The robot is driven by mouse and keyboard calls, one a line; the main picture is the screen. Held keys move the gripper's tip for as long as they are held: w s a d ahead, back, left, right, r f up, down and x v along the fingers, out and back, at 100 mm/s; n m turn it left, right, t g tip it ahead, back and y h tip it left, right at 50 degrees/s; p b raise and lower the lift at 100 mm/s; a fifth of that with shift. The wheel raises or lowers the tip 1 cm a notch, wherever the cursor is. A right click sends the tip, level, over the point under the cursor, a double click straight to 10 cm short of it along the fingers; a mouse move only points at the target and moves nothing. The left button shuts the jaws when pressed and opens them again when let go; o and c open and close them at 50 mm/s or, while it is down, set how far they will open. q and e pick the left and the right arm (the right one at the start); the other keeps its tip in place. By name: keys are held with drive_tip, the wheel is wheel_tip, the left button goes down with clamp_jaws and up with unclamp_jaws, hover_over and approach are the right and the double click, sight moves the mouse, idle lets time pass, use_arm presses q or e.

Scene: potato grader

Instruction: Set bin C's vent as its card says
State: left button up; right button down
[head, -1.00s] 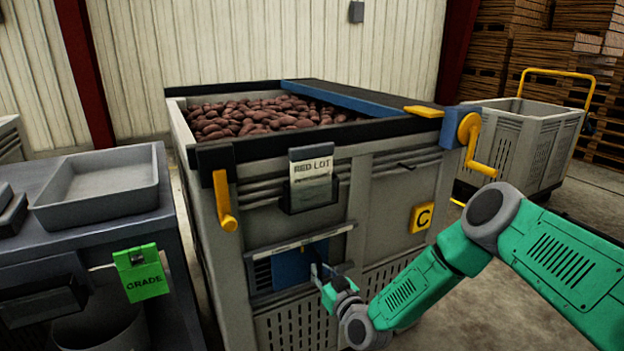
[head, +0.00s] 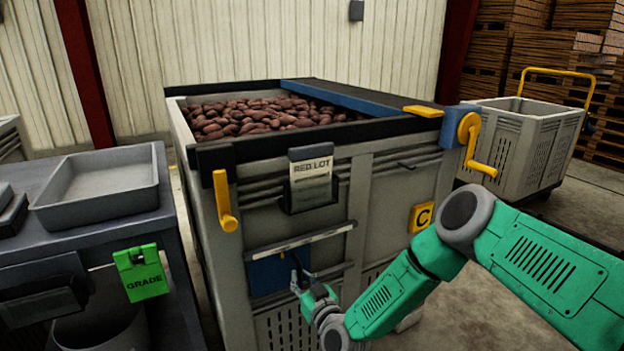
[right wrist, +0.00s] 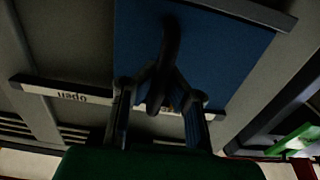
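Bin C (head: 395,200) is a grey crate full of red potatoes, with a yellow C plate (head: 422,217). Its card (head: 311,180) reads "RED LOT"; the smaller print is too small to read. Low on its front, a blue vent slide (head: 268,277) sits between two rails, at the left part of them. In the right wrist view the blue slide (right wrist: 220,50) bears a dark handle (right wrist: 170,45), and the rail label (right wrist: 72,96) reads "open" upside down. My right gripper (head: 298,280) has its fingers closed around the handle. My left gripper is out of view.
A grey bench with a tray (head: 95,190) and a green "GRADE" tag (head: 142,272) stands close on the left. A yellow crank (head: 477,145) juts from the bin's right corner. A wheeled crate (head: 525,140) and stacked pallets stand behind right.

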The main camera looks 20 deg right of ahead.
drive_tip(key=c, duration=0.9)
unclamp_jaws()
drive_tip(key=shift+s+f, duration=0.25)
drive_tip(key=shift+f, duration=0.05)
drive_tip(key=shift+d+r, duration=0.1)
drive_tip(key=shift+w, duration=0.1)
drive_tip(key=shift+s+r+p, duration=0.15)
drive_tip(key=shift+s+p, duration=0.25)
drive_tip(key=shift+s, duration=0.05)
drive_tip(key=s+p, duration=0.3)
drive_tip(key=s, duration=0.4)
drive_tip(key=s+d+p, duration=0.1)
drive_tip(key=s+p, duration=0.3)
drive_tip(key=s, duration=0.3)
drive_tip(key=s+p, duration=0.3)
drive_tip(key=s, duration=0.5)
drive_tip(key=shift+d, duration=0.35)
